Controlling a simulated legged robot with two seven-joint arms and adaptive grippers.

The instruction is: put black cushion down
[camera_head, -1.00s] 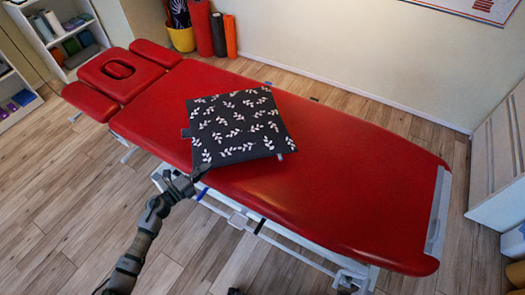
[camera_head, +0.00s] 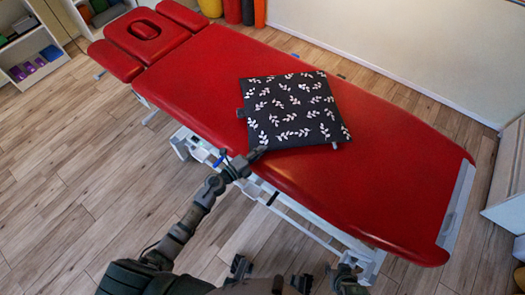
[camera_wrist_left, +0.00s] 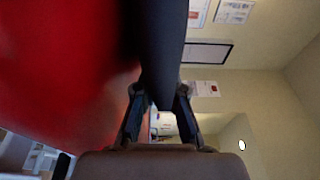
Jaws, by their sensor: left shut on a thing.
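The black cushion (camera_head: 290,108), square with a white leaf print, is above or on the middle of the red treatment table (camera_head: 390,170). My left gripper (camera_head: 258,153) is at its near left corner, shut on the edge. In the left wrist view the cushion (camera_wrist_left: 162,45) shows as a dark slab between the two fingers (camera_wrist_left: 158,98), with the red table surface (camera_wrist_left: 60,70) beside it. I cannot tell whether the cushion's underside touches the table. My right gripper (camera_head: 345,280) seems to be at the bottom edge, partly cut off; its jaws are unclear.
The table has bare red surface on both sides of the cushion, with a face-hole headrest (camera_head: 146,30) at the far left. A white shelf (camera_head: 32,55) stands at the upper left. Red and orange rolls (camera_head: 248,12) stand behind the table. The wooden floor in front is clear.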

